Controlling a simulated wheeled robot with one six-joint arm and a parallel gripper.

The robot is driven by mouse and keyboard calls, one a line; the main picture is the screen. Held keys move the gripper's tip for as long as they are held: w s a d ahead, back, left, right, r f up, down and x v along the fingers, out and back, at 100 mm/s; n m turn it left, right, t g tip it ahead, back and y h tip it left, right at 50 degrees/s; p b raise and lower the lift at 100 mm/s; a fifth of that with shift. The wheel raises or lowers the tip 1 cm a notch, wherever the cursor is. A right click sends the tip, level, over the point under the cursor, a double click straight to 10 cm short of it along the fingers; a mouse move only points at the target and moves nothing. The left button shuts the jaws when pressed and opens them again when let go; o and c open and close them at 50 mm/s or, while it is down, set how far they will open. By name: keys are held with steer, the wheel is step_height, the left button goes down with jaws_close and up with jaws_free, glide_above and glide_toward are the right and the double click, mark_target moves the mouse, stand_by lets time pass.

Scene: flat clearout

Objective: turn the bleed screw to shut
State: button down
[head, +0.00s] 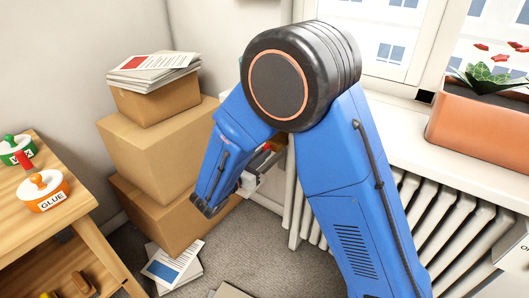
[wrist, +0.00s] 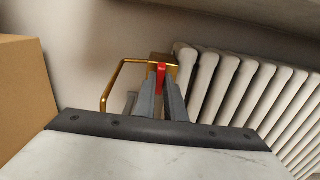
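The bleed screw shows in the wrist view as a small upright red tab (wrist: 161,76) in front of a brass block (wrist: 163,59) at the left end of the radiator. My gripper (wrist: 160,82) has its two grey fingers on either side of the red tab, with no clear gap, and looks shut on it. A bent brass rod (wrist: 122,72) reaches left from the block. In the head view a bit of red (head: 267,147) shows beside my blue arm, which hides most of the fitting and the fingers.
The white radiator (head: 440,215) runs right under the sill, with a planter (head: 470,125) on it. Stacked cardboard boxes (head: 155,140) stand left of my arm. A wooden bench (head: 75,200) with pots is at far left. Papers (head: 174,264) lie on the floor.

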steer(key=m, duration=0.4)
steer(key=shift+m, duration=0.3)
